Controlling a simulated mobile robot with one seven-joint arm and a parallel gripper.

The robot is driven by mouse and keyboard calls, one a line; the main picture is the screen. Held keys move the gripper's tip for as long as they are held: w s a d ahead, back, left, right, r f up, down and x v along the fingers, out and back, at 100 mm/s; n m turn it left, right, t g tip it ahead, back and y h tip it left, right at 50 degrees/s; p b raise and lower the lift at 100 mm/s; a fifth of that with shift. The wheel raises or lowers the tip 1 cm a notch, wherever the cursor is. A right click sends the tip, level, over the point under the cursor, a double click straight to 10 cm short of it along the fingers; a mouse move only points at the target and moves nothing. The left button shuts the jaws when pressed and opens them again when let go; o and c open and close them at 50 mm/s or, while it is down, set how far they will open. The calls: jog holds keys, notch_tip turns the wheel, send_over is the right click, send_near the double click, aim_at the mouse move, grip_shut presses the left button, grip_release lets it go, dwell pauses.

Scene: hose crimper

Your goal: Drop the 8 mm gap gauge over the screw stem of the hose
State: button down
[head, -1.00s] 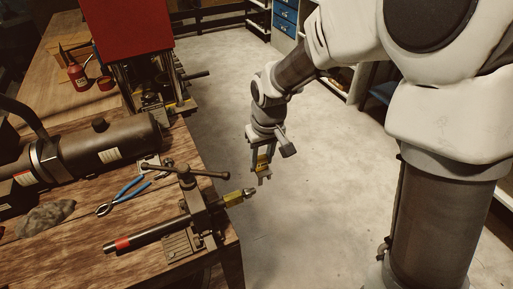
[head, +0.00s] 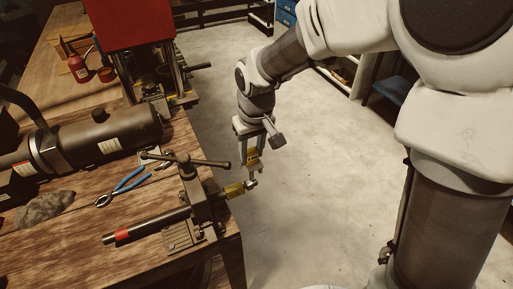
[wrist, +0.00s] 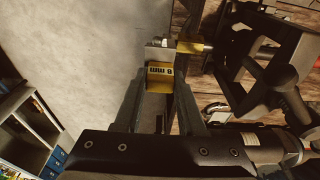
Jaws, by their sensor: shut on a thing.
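My gripper (head: 252,153) is shut on the gap gauge, gripping its yellow part (head: 253,158); in the wrist view that yellow block (wrist: 160,72) carries an "8 mm" label. The gauge's grey metal end (wrist: 158,50) points down at the hose's end. The hose (head: 150,227) is a dark tube with a red band, clamped in the vise (head: 200,205). Its brass fitting (head: 234,190) sticks out right, past the table edge, and also shows in the wrist view (wrist: 190,47). The metal screw stem (head: 250,184) meets the gauge's end in the picture; I cannot tell whether the gauge straddles it.
The vise's T-handle (head: 205,162) stands close left of my gripper. Blue-handled pliers (head: 130,182), a grey rag (head: 45,207) and a large dark cylinder (head: 105,138) lie on the wooden bench (head: 75,248). The floor right of the bench is clear.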

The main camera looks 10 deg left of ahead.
jog(key=shift+s+a+f+b, duration=0.4)
jog(key=shift+a+f+b, duration=0.2)
jog(key=shift+f+b, duration=0.2)
jog(key=shift+s+a+f+b, duration=0.35)
jog(key=shift+a+f+b, duration=0.3)
jog(key=shift+f, duration=0.15)
jog(key=shift+s+a+f+b, duration=0.4)
jog(key=shift+a+f+b, duration=0.15)
jog(key=shift+f+b, duration=0.95)
jog(key=shift+f, duration=0.3)
jog(key=shift+f, duration=0.25)
jog(key=shift+c, duration=2.1)
grip_release()
